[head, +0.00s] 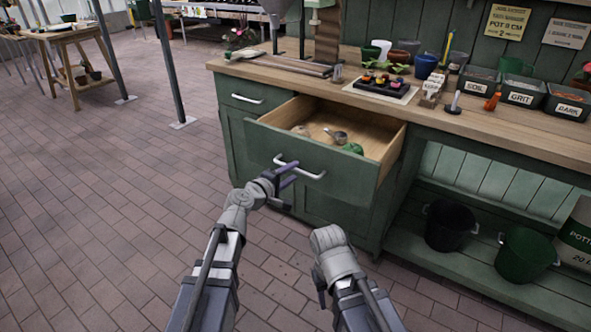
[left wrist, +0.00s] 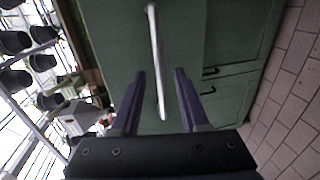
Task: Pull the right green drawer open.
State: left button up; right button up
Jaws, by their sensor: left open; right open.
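The right green drawer (head: 315,160) is pulled well out from the cabinet, showing its pale wooden inside. Its light metal bar handle (head: 311,175) is on the front face. The handle also shows in the left wrist view (left wrist: 155,45), running lengthwise between the fingertips. My left gripper (head: 289,174) is open at the left part of the handle; the fingers are apart and not closed on it. Whether they touch it cannot be told. My right gripper (head: 320,285) is low, in front of the cabinet, mostly hidden by its own wrist, and open.
A small scoop (head: 338,136) and a green item (head: 353,148) lie in the drawer. The left drawer (head: 240,97) is shut. Pots and labelled bins (head: 520,97) stand on the worktop (head: 440,112). Buckets (head: 449,226) sit on the lower shelf. Brick floor (head: 120,200) is clear at left.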

pick_arm(q)
jog(key=v, duration=0.4)
jog(key=shift+s+a+r+p, duration=0.1)
jog(key=shift+s+a+p, duration=0.1)
jog(key=shift+s+p, duration=0.1)
jog(key=s+d+f+m+g+y, duration=0.1)
jog(key=s+d+f+m+g, duration=0.9)
jog(key=s+f, duration=0.3)
jog(key=s+a+f+m+g+y, duration=0.2)
jog(key=s+a+m+y, duration=0.15)
jog(key=s, duration=0.25)
jog(key=s+a+f+m+g+y, duration=0.2)
jog(key=s+a+f+y, duration=0.15)
jog(key=s, duration=0.25)
notch_tip(320, 180, up, 31)
jog(key=y+p, duration=0.1)
jog(key=p, duration=2.9)
jog(key=shift+a+r, duration=0.2)
